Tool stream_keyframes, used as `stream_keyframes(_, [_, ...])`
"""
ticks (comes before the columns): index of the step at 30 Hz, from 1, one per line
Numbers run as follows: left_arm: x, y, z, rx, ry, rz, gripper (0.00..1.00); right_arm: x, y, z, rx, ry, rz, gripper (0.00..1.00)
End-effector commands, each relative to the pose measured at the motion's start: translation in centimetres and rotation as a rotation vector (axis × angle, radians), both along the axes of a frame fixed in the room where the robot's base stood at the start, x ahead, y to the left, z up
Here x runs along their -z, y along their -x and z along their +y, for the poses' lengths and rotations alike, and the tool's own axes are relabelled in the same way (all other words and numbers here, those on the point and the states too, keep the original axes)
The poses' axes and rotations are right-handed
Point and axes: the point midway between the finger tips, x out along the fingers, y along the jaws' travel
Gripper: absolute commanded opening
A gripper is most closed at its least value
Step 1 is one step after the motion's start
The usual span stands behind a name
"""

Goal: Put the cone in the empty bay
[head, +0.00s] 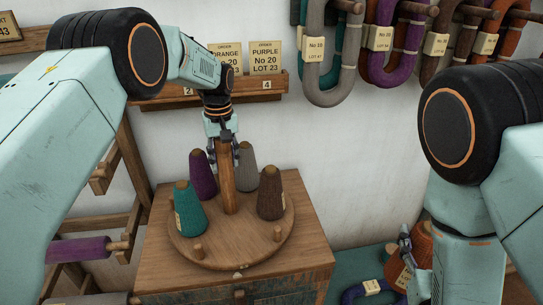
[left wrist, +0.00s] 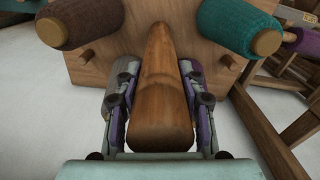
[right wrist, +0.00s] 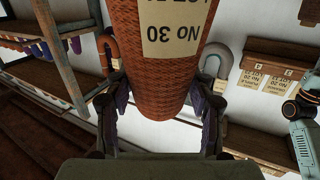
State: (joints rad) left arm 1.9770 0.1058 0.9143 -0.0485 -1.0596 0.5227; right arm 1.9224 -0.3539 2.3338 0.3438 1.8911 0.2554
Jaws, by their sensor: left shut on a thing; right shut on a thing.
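A round wooden turntable (head: 240,252) sits on a wooden chest. It carries a teal cone (head: 188,208), a purple cone (head: 203,176), a grey cone (head: 246,168) and a brown cone (head: 270,194). Two bare pegs show, one at the front left (head: 197,251) and one at the front right (head: 277,233). My left gripper (head: 222,154) is shut on the upright wooden post (head: 228,190) at the turntable's centre; the post fills the middle of the left wrist view (left wrist: 162,95). My right gripper (right wrist: 162,100) is shut on an orange cone (right wrist: 165,85) labelled No 30, low at the right in the head view.
Order cards (head: 265,57) stand on a wall ledge behind. Yarn hanks (head: 325,60) hang at the upper right. A wooden rack with a purple roll (head: 82,249) stands at the left. A blue hank (head: 368,291) lies on the teal surface near the orange cone.

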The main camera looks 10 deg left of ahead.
Motion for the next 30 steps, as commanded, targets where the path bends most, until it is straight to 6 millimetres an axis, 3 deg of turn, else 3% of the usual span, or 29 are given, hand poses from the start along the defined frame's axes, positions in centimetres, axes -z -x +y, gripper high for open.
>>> stream_keyframes(8, [-0.2,-0.1,-0.1,-0.004,0.0,-0.002,0.0,0.0,0.0,-0.1,0.003,0.0,0.0,0.0])
stream_keyframes(9, [-0.2,-0.1,-0.1,-0.004,0.0,-0.001,0.42,0.0,0.0,-0.1,0.003,0.0,0.0,0.0])
stream_keyframes(16, [-0.1,0.0,0.0,-0.004,0.001,-0.001,0.62,0.0,0.0,-0.1,0.001,0.0,-0.001,0.0])
stream_keyframes(26, [-0.3,0.0,0.1,-0.004,0.001,-0.001,0.63,0.0,0.0,0.1,-0.001,0.0,-0.001,0.0])
stream_keyframes(30, [-1.6,0.0,0.1,-0.004,0.001,-0.003,0.63,0.0,0.0,0.1,-0.001,0.0,-0.001,0.0])
